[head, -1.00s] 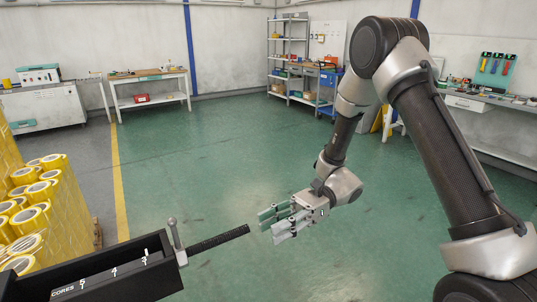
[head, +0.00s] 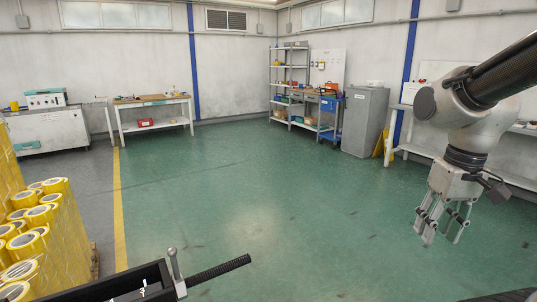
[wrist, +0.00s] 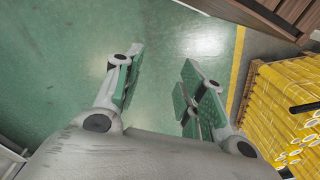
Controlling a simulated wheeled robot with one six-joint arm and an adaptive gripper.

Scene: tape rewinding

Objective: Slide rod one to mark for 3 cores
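A black threaded rod (head: 222,270) sticks out to the right from the end of a dark machine frame (head: 95,290) at the bottom left of the head view. A silver upright handle (head: 175,264) with a round knob stands at that end. A white mark (head: 142,290) like a 3 shows on the frame; the rest of the scale is out of view. My gripper (head: 441,232) hangs fingers down at the right, well apart from the rod. In the wrist view my gripper (wrist: 160,85) is open and empty, with green finger pads.
Stacked yellow tape rolls (head: 38,235) stand at the left; they also show in the wrist view (wrist: 285,110). A workbench (head: 150,112), shelves (head: 290,85) and a grey cabinet (head: 366,122) line the walls. The green floor (head: 260,190) between is clear.

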